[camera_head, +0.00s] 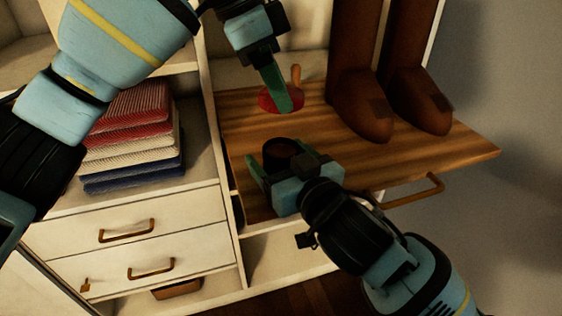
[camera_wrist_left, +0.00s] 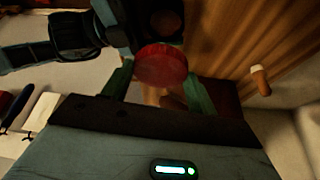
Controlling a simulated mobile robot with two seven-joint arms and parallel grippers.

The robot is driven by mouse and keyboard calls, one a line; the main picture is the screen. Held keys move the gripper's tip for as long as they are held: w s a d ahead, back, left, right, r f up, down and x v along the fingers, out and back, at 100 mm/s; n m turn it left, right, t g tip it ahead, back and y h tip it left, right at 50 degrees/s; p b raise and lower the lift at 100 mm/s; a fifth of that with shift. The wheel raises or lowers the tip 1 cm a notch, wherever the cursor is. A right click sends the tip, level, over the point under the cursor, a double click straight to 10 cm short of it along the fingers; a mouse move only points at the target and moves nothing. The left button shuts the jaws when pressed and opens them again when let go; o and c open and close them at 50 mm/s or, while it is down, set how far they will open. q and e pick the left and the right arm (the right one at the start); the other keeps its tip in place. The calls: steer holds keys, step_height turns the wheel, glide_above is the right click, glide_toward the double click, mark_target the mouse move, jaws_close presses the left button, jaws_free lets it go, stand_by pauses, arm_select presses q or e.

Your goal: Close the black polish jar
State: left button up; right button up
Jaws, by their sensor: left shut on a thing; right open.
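A black open jar (camera_head: 277,153) with a dark brown inside stands upright on the wooden board; its round opening also shows at the top of the left wrist view (camera_wrist_left: 166,20). My left gripper (camera_head: 281,101) is shut on a round red lid (camera_wrist_left: 162,66), held between its green fingers behind the jar in the head view. The lid is partly hidden by a finger in the head view (camera_head: 266,102). My right gripper (camera_head: 283,170) is open at the jar's near side, with a finger to its left; whether it touches the jar I cannot tell.
The wooden board (camera_head: 450,155) carries tall brown boots (camera_head: 362,105) at the right. A small wooden peg-like handle (camera_head: 296,75) stands behind the lid. Folded towels (camera_head: 132,135) lie on a shelf at left, above white drawers (camera_head: 120,236).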

steer(key=c, duration=1.4)
arm_select(q)
glide_toward(287, 153)
steer(key=shift+w+d+f, duration=0.2)
steer(key=shift+d+f, duration=0.6)
steer(key=shift+d, duration=0.15)
steer(key=shift+f, duration=0.85)
steer(key=shift+f, duration=0.55)
